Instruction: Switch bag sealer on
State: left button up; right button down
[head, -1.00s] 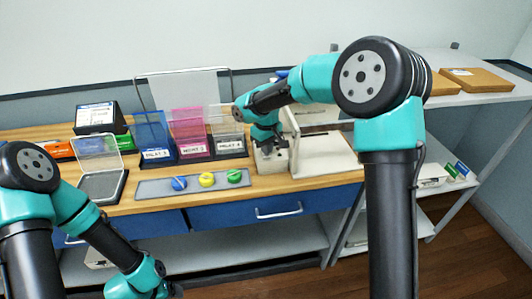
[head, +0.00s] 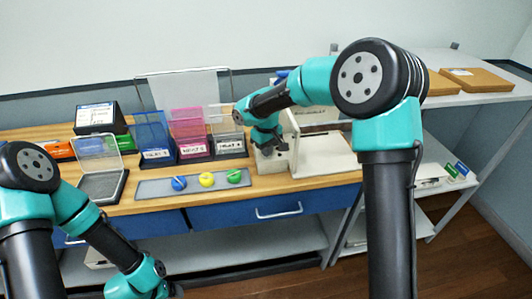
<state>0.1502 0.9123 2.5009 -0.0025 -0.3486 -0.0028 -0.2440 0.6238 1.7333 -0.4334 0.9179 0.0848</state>
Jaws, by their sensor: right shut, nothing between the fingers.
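The bag sealer (head: 322,157) is a white machine on the right end of the wooden bench. A pale box-shaped part with a small front panel (head: 270,160) stands at its left side. My right gripper (head: 272,147) is shut and empty at this panel, pointing down and partly hiding it. I cannot tell whether it touches the panel. The switch itself is too small or hidden to make out. My left arm is low at the left, in front of the bench, and its fingers are out of the frame.
A grey strip with blue, yellow and green knobs (head: 206,180) lies at the bench front. Blue, pink and clear labelled bins (head: 192,146) stand behind it. An open clear-lidded case (head: 101,184) is at the left. A shelf with cardboard boxes (head: 478,80) is at the right.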

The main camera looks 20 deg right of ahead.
jog(key=shift+r, duration=3.45)
